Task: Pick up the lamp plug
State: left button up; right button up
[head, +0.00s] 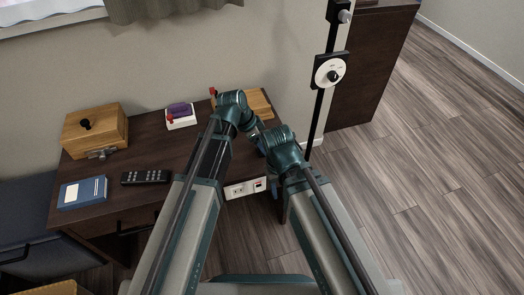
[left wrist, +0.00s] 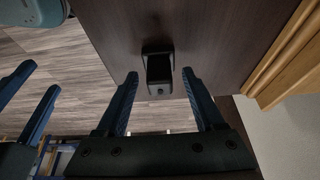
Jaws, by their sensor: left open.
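A small black block-shaped piece, which looks like the lamp plug (left wrist: 158,72), lies on the dark wooden desk top near its edge in the left wrist view. My left gripper (left wrist: 160,84) is open, with one blue finger on each side of the plug and visible gaps; it is not holding it. My right gripper (left wrist: 42,76) shows at the left of that view, its two fingers apart and nothing seen between them. In the head view my arms hide the plug and both sets of fingertips.
The desk (head: 148,145) holds a wooden box (head: 95,130), a blue book (head: 82,192), a black remote (head: 146,177) and a white base with a purple top (head: 180,116). A light wooden piece (head: 258,102) lies behind my arms. A white socket panel (head: 240,189) is at the desk front. Floor at right is clear.

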pick_arm(q)
grip_shut()
dwell(0.4)
notch_tip(320, 180, up, 10)
jog(key=p, duration=1)
